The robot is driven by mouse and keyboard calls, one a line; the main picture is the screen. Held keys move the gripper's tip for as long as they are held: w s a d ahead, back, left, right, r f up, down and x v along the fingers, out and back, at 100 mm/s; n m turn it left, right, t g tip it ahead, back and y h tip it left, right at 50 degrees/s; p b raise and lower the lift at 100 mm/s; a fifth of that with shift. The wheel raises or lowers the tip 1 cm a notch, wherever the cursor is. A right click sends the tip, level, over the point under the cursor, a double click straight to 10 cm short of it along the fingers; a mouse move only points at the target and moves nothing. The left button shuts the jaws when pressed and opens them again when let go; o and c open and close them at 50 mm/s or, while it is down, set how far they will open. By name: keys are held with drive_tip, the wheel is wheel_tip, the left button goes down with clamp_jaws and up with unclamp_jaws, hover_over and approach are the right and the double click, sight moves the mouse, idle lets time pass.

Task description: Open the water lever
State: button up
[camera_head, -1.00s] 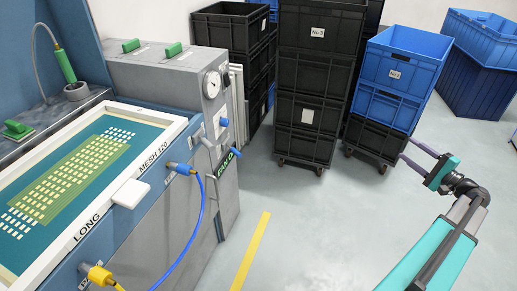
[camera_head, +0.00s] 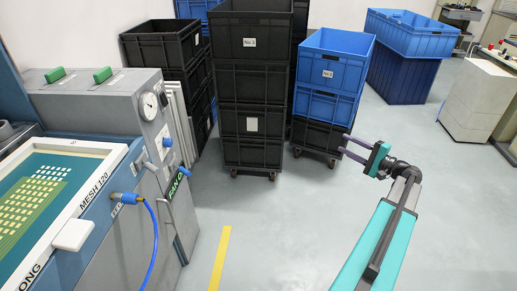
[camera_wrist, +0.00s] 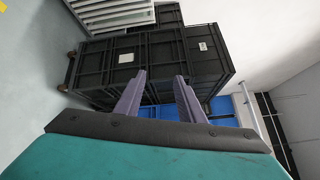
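The grey machine (camera_head: 105,105) stands at the left in the head view. Which of these is the water lever I cannot tell. My gripper (camera_head: 344,143) is open and empty, well right of the machine, pointing left towards the crates. In the wrist view my gripper (camera_wrist: 161,78) shows two purple fingers spread apart with nothing between them. No lever is recognisable in the wrist view.
Stacked black crates (camera_head: 252,85) and blue crates (camera_head: 327,95) on wheels stand beyond my gripper. A blue hose (camera_head: 155,240) hangs from the printing machine's front. The floor (camera_head: 270,235) between machine and arm is clear, with a yellow line (camera_head: 221,258).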

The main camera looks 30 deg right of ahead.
drive_tip(key=w+a+f+n+g+y, duration=0.2)
drive_tip(key=w+a+f+g, duration=0.2)
drive_tip(key=a+f, duration=0.8)
drive_tip(key=w+a+f+n+g+y, duration=0.15)
drive_tip(key=w+a+f+g, duration=0.25)
drive_tip(key=a+f, duration=0.9)
drive_tip(key=s+a+f+n+g+h, duration=0.1)
drive_tip(key=s+a+f+n+g, duration=0.15)
drive_tip(key=s+a+f, duration=0.4)
drive_tip(key=s+a+f+n+g, duration=0.2)
drive_tip(key=a+f+g, duration=0.2)
drive_tip(key=a, duration=0.6)
drive_tip(key=s+a+f+n+g+h, duration=0.1)
drive_tip(key=s+a+f+n+g, duration=0.3)
drive_tip(key=a, duration=0.4)
drive_tip(key=s+a+f+n+g+h, duration=0.1)
drive_tip(key=s+a+f+n+h, duration=0.1)
drive_tip(key=s, duration=0.6)
drive_tip(key=s+a+f+n+g+h, duration=0.2)
drive_tip(key=s+f+n+h, duration=0.2)
drive_tip(key=s+f, duration=0.2)
drive_tip(key=shift+s+a, duration=0.2)
drive_tip(key=shift+s, duration=0.7)
drive_tip(key=shift+c, duration=0.6)
drive_tip(key=shift+a, duration=0.1)
